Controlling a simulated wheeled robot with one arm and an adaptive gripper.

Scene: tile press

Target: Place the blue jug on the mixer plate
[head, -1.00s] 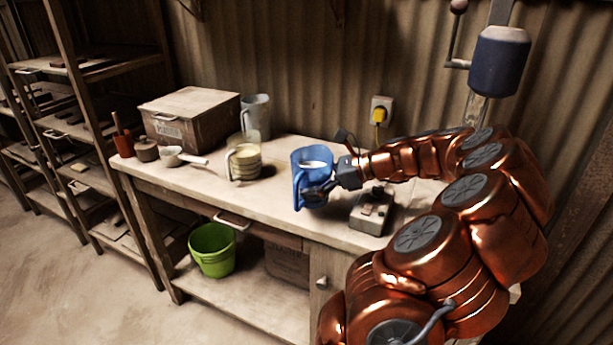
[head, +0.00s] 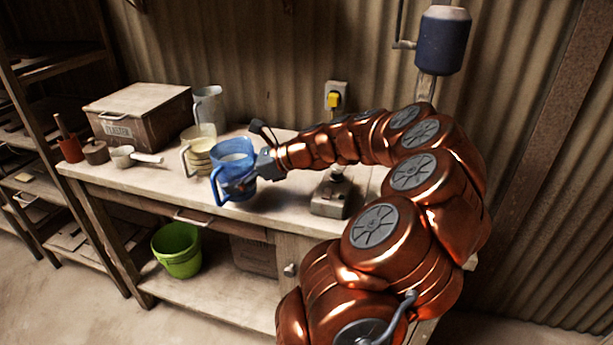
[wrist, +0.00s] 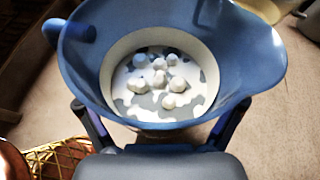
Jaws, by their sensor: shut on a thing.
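The blue jug (head: 233,172) is in my gripper (head: 247,180), over the workbench in the head view. The jug is upright; I cannot tell whether its base touches the bench. In the wrist view my gripper (wrist: 160,128) has a finger on each side of the jug (wrist: 75,60). Several white lumps and a patchy white and grey content lie in the jug. A small grey boxy unit (head: 330,200), perhaps the mixer base, sits right of the jug under my arm. My arm hides part of its top, and I cannot clearly make out the plate.
A cream ribbed jug (head: 199,160) stands close behind left of the blue jug, with a clear grey pitcher (head: 208,108) behind it. A lidded box (head: 138,115), small pots and a scoop (head: 122,157) occupy the left. The bench front (head: 185,185) is clear. A green bucket (head: 177,248) sits below.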

